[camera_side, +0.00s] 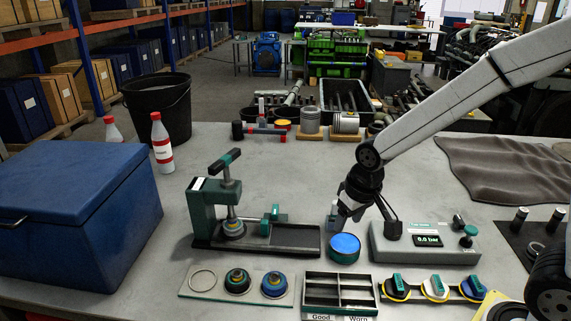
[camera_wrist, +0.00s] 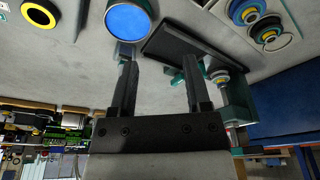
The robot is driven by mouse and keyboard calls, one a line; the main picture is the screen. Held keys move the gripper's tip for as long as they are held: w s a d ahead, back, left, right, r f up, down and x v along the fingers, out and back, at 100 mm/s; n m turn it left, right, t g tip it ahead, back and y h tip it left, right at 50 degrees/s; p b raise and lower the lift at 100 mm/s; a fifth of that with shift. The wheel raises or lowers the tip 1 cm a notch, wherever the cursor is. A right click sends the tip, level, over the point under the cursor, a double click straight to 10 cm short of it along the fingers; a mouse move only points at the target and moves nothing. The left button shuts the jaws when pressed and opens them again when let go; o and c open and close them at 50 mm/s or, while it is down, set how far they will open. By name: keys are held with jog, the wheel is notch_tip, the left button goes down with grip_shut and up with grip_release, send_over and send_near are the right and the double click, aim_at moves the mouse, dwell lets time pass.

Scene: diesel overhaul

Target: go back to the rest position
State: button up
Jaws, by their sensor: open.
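My gripper (camera_side: 366,203) hangs above the grey workbench (camera_side: 170,215), between the green press and the pressure tester. In the wrist view its two dark fingers (camera_wrist: 162,78) stand apart with nothing between them. A round blue-topped container (camera_side: 345,247) is on the bench just below and left of my gripper; its blue top (camera_wrist: 128,20) shows beyond one fingertip in the wrist view. I cannot tell the exact height of the fingers above the bench.
The green press (camera_side: 203,212) stands left of my gripper, the tester (camera_side: 425,243) right. In front are a divided tray (camera_side: 341,278) marked Good and Worn, a plate of ringed parts (camera_side: 238,281) and several yellow-rimmed parts (camera_side: 434,288). A blue box (camera_side: 75,205) fills the left.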

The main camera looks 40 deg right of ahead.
jog(key=s+d+f+n, duration=0.1)
jog(key=s+f, duration=0.1)
jog(key=s, duration=0.5)
jog(key=shift+s+f, duration=0.25)
jog(key=shift+f, duration=0.05)
jog(key=shift+w, duration=0.1)
jog(key=w+a+r+m+h, duration=0.1)
jog(key=w+a+r+m, duration=0.2)
jog(key=w, duration=0.8)
jog(key=w+r+m+h, duration=0.25)
jog(key=w+r, duration=0.25)
jog(key=w, duration=0.5)
jog(key=w+a+r+m+h, duration=0.15)
jog(key=w+r+m, duration=0.25)
jog(key=w, duration=0.7)
jog(key=a+r+m, duration=0.1)
jog(key=a, duration=0.2)
jog(key=w+a+r+m, duration=0.1)
jog(key=a, duration=0.3)
jog(key=w+a+r+m+y, duration=0.1)
jog(key=a, duration=0.2)
jog(key=shift+a+m, duration=0.2)
jog(key=shift+m, duration=0.05)
jog(key=shift+f, duration=0.25)
